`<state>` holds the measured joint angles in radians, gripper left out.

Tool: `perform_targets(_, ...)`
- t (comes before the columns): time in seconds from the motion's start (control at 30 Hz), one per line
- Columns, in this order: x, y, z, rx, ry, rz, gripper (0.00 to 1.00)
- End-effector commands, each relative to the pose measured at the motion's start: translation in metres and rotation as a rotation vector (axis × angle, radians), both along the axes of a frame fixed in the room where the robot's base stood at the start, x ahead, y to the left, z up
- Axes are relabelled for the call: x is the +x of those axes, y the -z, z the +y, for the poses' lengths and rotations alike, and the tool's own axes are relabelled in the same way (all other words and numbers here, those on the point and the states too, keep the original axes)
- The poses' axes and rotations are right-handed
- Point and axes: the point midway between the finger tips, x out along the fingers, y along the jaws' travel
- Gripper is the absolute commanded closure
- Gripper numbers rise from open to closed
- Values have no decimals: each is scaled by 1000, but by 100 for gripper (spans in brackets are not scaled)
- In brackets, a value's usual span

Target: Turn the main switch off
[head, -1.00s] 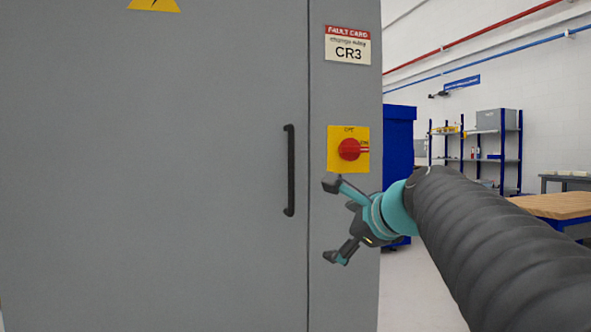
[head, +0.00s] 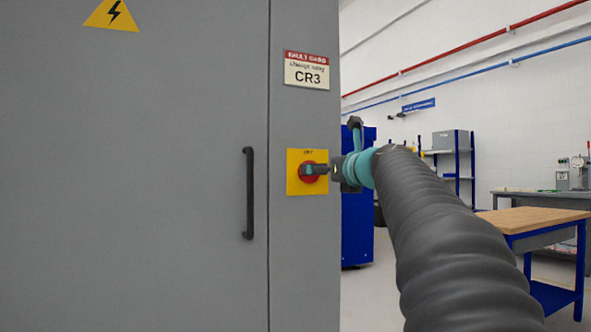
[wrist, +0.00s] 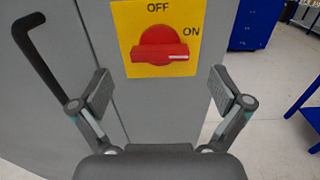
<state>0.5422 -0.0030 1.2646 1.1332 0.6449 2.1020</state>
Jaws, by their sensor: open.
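The main switch is a red rotary knob on a yellow plate on the grey cabinet's right-hand strip. In the wrist view the knob (wrist: 160,46) has its white mark pointing right at "ON"; "OFF" is printed at the top of the yellow plate (wrist: 126,22). In the head view the knob (head: 309,179) is partly covered by my gripper (head: 318,169). In the wrist view my gripper (wrist: 162,94) is open and empty. Its fingers stand apart, left and right below the knob in the picture.
The grey cabinet (head: 130,180) has a black vertical door handle (head: 249,193) left of the switch. A fault card (head: 307,70) reading CR3 is above it. A blue cabinet (head: 356,230) stands behind. A wood-topped table (head: 535,218) is at the right.

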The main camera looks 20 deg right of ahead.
Motion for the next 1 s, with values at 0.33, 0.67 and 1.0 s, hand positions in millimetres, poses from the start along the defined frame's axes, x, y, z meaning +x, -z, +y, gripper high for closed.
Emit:
perform_targets(0.33, 54, -1, 2, 0, -1, 1, 0)
perform_targets(0.67, 65, 0, 3, -1, 0, 1, 0)
perform_targets(1.0, 65, 0, 3, -1, 0, 1, 50)
